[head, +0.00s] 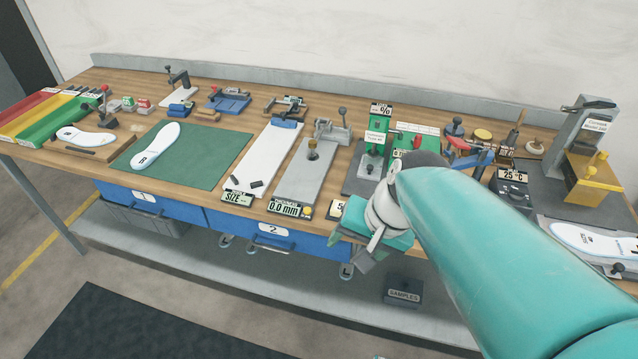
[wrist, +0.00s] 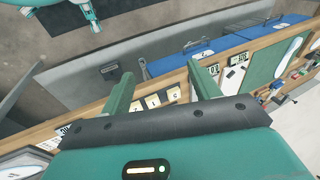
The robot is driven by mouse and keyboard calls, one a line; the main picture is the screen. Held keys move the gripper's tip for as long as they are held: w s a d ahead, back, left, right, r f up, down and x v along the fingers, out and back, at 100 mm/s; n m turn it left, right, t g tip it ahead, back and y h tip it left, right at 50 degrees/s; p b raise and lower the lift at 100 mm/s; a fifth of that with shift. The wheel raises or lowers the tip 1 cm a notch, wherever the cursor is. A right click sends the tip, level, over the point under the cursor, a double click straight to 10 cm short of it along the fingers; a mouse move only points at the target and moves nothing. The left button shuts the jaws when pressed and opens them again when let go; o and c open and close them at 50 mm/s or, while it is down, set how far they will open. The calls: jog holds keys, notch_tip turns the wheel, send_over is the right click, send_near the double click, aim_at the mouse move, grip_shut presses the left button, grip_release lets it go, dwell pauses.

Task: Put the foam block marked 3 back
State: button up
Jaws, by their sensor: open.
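My gripper (head: 362,252) hangs in front of the bench's front edge in the head view. In the wrist view its two fingers (wrist: 163,88) stand wide apart with nothing between them.
The wooden bench (head: 85,158) is crowded with fixtures, including a green gauge stand (head: 377,135) and a grey plate with a 0.0 mm display (head: 285,207). Blue drawers (head: 275,238) sit below the bench top. A SAMPLES box (head: 403,292) stands on the lower shelf.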

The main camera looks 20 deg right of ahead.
jog(key=s+a+r+n+t+h, duration=0.1)
jog(key=a+r+n+t+h, duration=0.1)
jog(key=r+n, duration=0.3)
jog(key=shift+a+r+n+h, duration=0.3)
jog(key=shift+a+n, duration=0.2)
jog(key=shift+n, duration=0.3)
jog(key=shift+s, duration=0.1)
